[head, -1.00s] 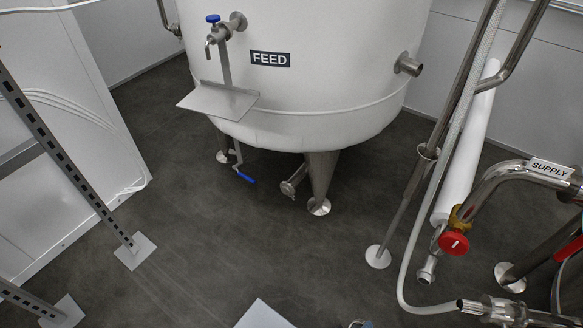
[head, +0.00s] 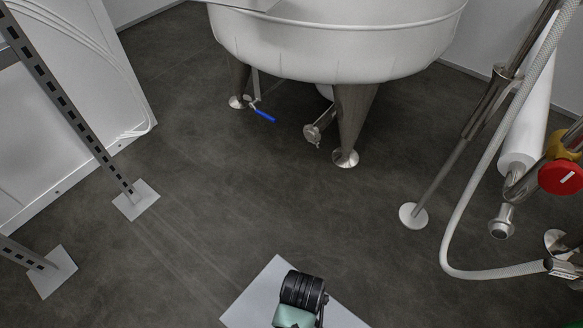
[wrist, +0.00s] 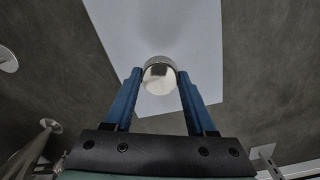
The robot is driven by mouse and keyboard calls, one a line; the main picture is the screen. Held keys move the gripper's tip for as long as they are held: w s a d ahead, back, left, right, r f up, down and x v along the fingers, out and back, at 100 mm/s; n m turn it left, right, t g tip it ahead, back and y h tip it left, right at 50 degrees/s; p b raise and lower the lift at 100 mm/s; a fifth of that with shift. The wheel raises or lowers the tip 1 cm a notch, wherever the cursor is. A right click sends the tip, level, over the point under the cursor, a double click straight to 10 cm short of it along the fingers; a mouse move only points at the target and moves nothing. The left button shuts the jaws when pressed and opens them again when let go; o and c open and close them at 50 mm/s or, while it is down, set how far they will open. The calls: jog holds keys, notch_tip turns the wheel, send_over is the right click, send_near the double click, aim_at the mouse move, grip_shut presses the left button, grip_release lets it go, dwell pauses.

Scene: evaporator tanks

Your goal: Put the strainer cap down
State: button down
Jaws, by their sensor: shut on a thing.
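The strainer cap (wrist: 159,78) is a small round, shiny metal piece in the wrist view. My gripper (wrist: 160,73) is shut on it, with one blue finger on each side. Behind the cap in the wrist view is a pale flat panel (wrist: 150,30). The gap between cap and panel cannot be judged. In the head view a black and green part of my arm is over the same kind of pale panel (head: 250,301) at the bottom. The fingers and the cap do not show clearly there.
The white tank (head: 340,45) stands on metal legs at the back. A blue-handled valve (head: 264,116) hangs under it. At right are pipes, a pale hose (head: 455,215) and a red valve knob (head: 562,177). A slotted metal post (head: 75,115) stands at left. Dark floor between is clear.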

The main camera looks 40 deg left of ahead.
jog(key=shift+s+a+f, duration=0.2)
jog(key=shift+f, duration=0.15)
jog(key=shift+f+b, duration=0.3)
jog(key=shift+b, duration=0.15)
notch_tip(320, 180, down, 9)
jog(key=b, duration=0.6)
jog(key=shift+f+b, duration=0.15)
jog(key=shift+b, duration=0.25)
jog(key=shift+c, duration=1.1)
grip_release()
notch_tip(320, 180, up, 12)
jog(key=p, duration=0.8)
